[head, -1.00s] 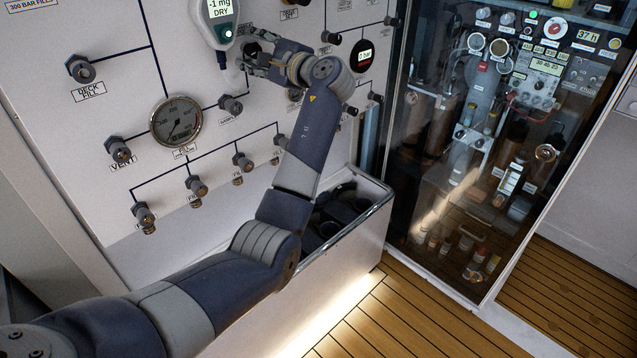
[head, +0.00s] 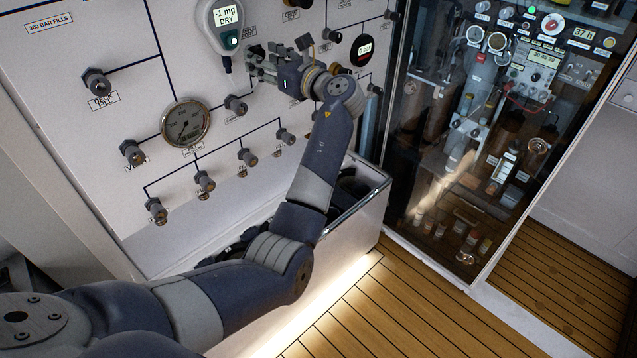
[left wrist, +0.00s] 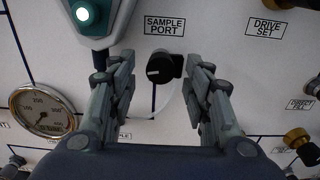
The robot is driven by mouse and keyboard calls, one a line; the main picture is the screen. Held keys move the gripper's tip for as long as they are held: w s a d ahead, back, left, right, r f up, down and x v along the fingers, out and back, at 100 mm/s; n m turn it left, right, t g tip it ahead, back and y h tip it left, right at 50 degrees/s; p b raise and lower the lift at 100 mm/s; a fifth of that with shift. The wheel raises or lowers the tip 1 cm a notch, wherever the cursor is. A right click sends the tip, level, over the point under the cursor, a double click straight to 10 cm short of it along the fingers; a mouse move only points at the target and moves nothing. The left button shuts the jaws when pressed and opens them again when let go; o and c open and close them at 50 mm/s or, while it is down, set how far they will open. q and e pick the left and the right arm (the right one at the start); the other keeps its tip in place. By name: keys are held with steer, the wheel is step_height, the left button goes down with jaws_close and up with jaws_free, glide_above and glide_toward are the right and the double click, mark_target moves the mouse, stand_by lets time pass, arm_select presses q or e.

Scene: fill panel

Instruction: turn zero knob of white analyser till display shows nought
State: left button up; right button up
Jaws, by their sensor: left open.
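The white analyser (head: 222,22) hangs on the panel; its display (head: 226,16) reads -1 mg DRY. Its teal lower part (left wrist: 98,20) carries a lit white button at the top left of the left wrist view. A black knob (left wrist: 160,70) with a pale mark sits under the SAMPLE PORT label, right of the analyser's lower end. No zero marking is readable. My left gripper (head: 254,62) is open in front of the panel; in the left wrist view its fingers stand on either side of the black knob, with gaps visible. My right gripper is out of view.
A pressure gauge (head: 186,122) and several valve fittings stick out of the panel to the left and below. A round black display (head: 364,49) is to the right. A white open-topped bin (head: 362,207) stands below my arm. A glass-fronted cabinet (head: 420,140) stands at right.

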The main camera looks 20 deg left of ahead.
arm_select(q)
steer(key=f+b+v, duration=0.1)
steer(key=b+v, duration=0.2)
steer(key=v, duration=0.5)
steer(key=w+d+f+t+h, duration=0.1)
steer(key=f+h, duration=0.1)
steer(key=f, duration=0.9)
steer(key=w+d+f+h+b, duration=0.1)
steer(key=d+f+h, duration=0.1)
steer(key=f, duration=0.9)
steer(key=w+d+f+t+h+b, duration=0.1)
steer(key=w+d+f+h, duration=0.1)
steer(key=f, duration=0.9)
steer(key=shift+f+t+h, duration=0.3)
steer(key=shift+h, duration=0.3)
steer(key=shift+w+r, duration=0.1)
